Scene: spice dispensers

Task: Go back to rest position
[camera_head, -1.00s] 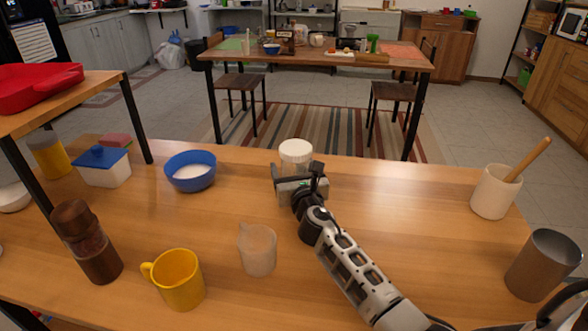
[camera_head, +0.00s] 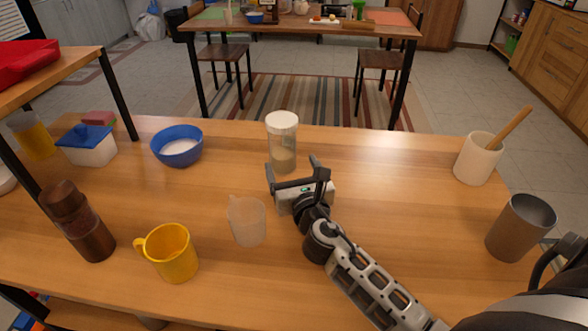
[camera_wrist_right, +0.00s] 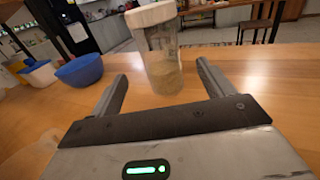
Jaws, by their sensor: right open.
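My right gripper (camera_head: 293,172) is open and empty over the wooden table, just in front of a clear jar with a white lid (camera_head: 283,142). The jar stands upright and holds a beige powder in its lower part. In the right wrist view the jar (camera_wrist_right: 160,62) stands ahead, beyond the two spread fingers (camera_wrist_right: 160,85), and looks clear of them. My left gripper does not show in any view.
A translucent cup (camera_head: 247,220) stands left of my right arm. A yellow mug (camera_head: 172,254), a brown grinder (camera_head: 78,222) and a blue bowl (camera_head: 177,146) are farther left. A grey metal cup (camera_head: 520,228) and a white utensil pot (camera_head: 477,160) stand right.

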